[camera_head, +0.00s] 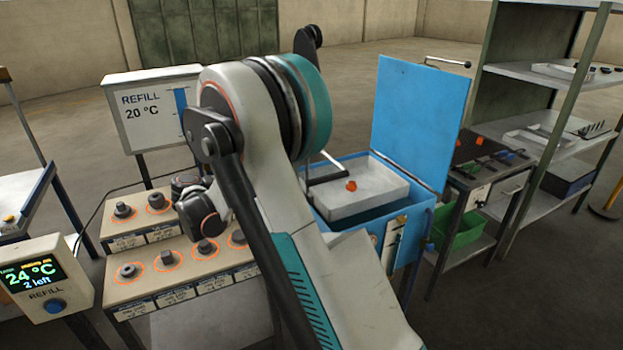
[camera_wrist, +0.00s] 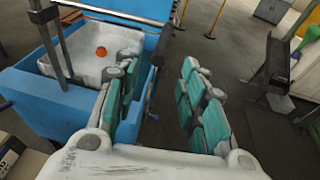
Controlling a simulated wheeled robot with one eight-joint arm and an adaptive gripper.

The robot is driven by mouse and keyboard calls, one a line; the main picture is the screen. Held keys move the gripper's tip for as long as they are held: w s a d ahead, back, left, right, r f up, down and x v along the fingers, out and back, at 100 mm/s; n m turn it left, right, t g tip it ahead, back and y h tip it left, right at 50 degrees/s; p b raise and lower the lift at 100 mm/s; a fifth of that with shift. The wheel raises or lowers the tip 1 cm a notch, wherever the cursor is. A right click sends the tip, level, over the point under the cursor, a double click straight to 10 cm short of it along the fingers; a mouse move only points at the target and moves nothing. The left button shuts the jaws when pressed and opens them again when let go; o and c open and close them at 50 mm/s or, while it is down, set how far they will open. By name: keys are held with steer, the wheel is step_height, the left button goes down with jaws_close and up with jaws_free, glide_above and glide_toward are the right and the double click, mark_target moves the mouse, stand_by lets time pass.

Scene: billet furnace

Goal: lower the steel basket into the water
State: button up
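The pale grey steel basket (camera_head: 385,185) sits high in the blue tank (camera_head: 410,232), near rim level, with an orange-red piece (camera_head: 351,186) in it. A bent bar rises at its left. In the wrist view, the basket (camera_wrist: 85,75) and orange-red piece (camera_wrist: 101,51) lie left of my gripper (camera_wrist: 158,66). Dark upright bars (camera_wrist: 52,42) stand at the basket's near side. My gripper is open and empty, its teal-padded fingers apart, beside the tank and not on the basket. Water is not visible. My arm hides part of the tank's left side in the head view.
The tank's blue lid (camera_head: 420,120) stands open at the back. A bench with orange-ringed pieces (camera_head: 165,262) and a REFILL sign (camera_head: 150,110) are left. A display (camera_head: 45,278) reads 24 °C, 2 left. A cart with a green bin (camera_head: 460,228) and shelves (camera_head: 540,135) are right.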

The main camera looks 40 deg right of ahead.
steer(key=d+f+g+b, duration=0.1)
steer(key=d, duration=0.3)
steer(key=s+d+f+h+b, duration=0.1)
steer(key=d, duration=0.4)
steer(key=s+d+f+n+g+h, duration=0.1)
steer(key=d, duration=0.3)
steer(key=shift+d+f+g+b, duration=0.2)
steer(key=shift+f+g+b, duration=0.1)
steer(key=shift+b, duration=0.1)
jaws_close()
